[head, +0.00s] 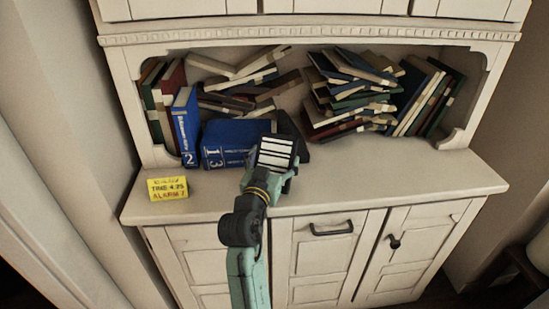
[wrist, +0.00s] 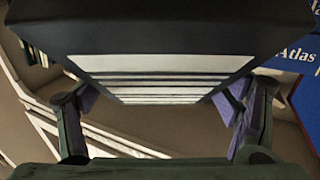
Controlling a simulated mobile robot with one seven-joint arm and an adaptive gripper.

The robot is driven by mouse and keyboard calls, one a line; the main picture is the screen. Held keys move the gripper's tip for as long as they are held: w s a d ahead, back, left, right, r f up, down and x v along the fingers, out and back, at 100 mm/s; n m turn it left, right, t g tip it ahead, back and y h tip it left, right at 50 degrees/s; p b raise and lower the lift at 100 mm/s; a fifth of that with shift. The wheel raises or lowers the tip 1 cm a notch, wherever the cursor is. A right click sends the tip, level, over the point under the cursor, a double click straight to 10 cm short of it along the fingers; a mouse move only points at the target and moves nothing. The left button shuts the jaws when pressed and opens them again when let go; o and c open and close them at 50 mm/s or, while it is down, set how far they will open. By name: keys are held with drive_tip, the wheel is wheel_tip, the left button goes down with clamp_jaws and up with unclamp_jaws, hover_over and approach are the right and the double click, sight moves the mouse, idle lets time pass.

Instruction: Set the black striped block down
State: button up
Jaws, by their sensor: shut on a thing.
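The black striped block (head: 277,152) is black with white stripes on one face. My gripper (head: 281,169) is shut on it and holds it over the cabinet's counter (head: 400,187), in front of the shelf opening. In the wrist view the block (wrist: 160,55) fills the upper middle, its striped side between the two fingers of my gripper (wrist: 162,98). The block and my arm hide part of the counter. I cannot tell how far the block's underside is above the counter.
Blue books (head: 187,125) stand and lean (head: 232,135) just left of the block. Piled books (head: 345,95) fill the shelf behind. A yellow note card (head: 168,188) stands at the counter's left end. The counter's right part is clear.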

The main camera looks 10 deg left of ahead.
drive_tip(key=shift+f, duration=0.2)
drive_tip(key=o, duration=1.3)
drive_tip(key=shift+r, duration=0.1)
drive_tip(key=shift+r, duration=0.2)
drive_tip(key=s+b, duration=0.1)
drive_tip(key=s, duration=0.3)
drive_tip(key=s+b, duration=0.1)
drive_tip(key=s, duration=0.3)
drive_tip(key=s+a+b, duration=0.1)
drive_tip(key=s, duration=0.3)
